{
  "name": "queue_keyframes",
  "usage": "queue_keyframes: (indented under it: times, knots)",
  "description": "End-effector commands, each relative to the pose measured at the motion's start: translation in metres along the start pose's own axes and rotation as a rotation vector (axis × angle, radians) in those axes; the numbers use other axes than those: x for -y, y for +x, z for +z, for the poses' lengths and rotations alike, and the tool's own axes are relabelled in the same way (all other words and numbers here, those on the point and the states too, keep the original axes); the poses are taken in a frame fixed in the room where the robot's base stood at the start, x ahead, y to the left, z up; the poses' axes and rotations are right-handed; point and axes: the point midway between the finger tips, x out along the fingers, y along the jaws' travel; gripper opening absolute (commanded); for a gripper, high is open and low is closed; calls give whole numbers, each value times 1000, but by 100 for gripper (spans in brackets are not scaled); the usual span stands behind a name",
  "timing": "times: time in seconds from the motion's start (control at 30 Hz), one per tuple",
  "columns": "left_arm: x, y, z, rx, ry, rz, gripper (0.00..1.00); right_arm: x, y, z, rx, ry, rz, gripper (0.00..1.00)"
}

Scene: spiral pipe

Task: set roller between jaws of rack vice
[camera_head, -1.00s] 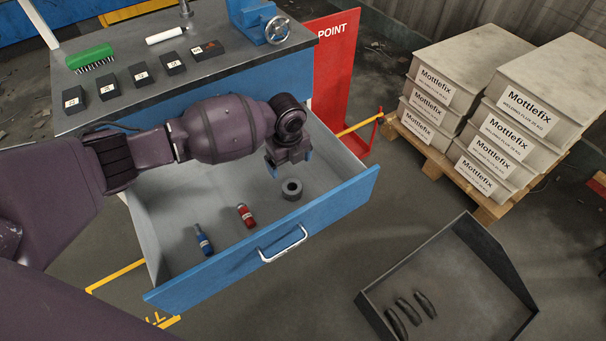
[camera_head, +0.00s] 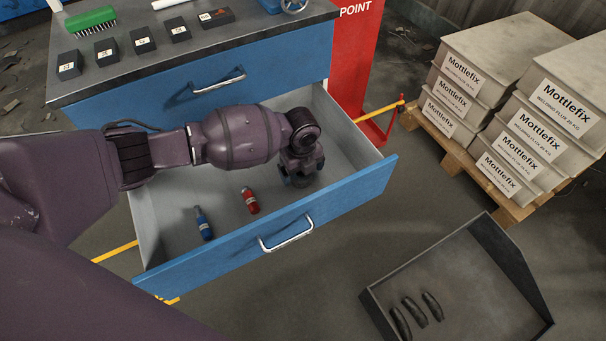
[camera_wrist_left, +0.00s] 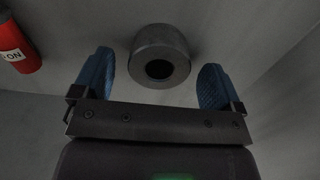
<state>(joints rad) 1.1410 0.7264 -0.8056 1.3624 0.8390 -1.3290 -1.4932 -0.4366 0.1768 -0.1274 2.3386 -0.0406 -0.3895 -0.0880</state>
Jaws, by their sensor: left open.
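The roller, a short grey cylinder with a dark bore, shows in the left wrist view (camera_wrist_left: 161,37) on the pale drawer floor. It is hidden behind my gripper in the head view. My left gripper (camera_head: 297,181) points down inside the open drawer. Its blue fingers (camera_wrist_left: 155,84) are apart, one on each side of the roller's near part, with nothing held between them. I cannot tell whether they touch it. The rack vice (camera_head: 271,5) is cut off at the top edge of the head view; only a blue bit and its handwheel (camera_head: 293,5) show. Its jaws are out of view.
The open blue drawer (camera_head: 350,205) also holds a blue marker-like bottle (camera_head: 203,224) and a red one (camera_head: 250,200). Several black blocks (camera_head: 143,40) and a green brush (camera_head: 90,20) lie on the bench top. A dark tray (camera_head: 465,300) stands at the lower right.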

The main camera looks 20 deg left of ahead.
Motion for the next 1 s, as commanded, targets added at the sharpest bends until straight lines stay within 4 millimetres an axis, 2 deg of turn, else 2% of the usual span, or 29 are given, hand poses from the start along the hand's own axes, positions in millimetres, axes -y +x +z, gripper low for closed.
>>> queue_keyframes:
  times: [0.03,0.1,0.37,0.77,1.0]
  knots:
    - [-3,16,-2,-7,-1,10,92,2,2,2,1,-7,-4,36]
    - [-3,22,-2,-5,0,8,92,1,4,-4,-13,-17,-5,36]
    - [0,19,0,1,0,0,92,0,2,-12,-35,-28,-4,36]
    - [-1,20,0,0,0,1,32,1,3,-5,-18,-19,-2,36]
    - [0,18,0,0,0,0,32,2,3,-5,-18,-11,1,36]
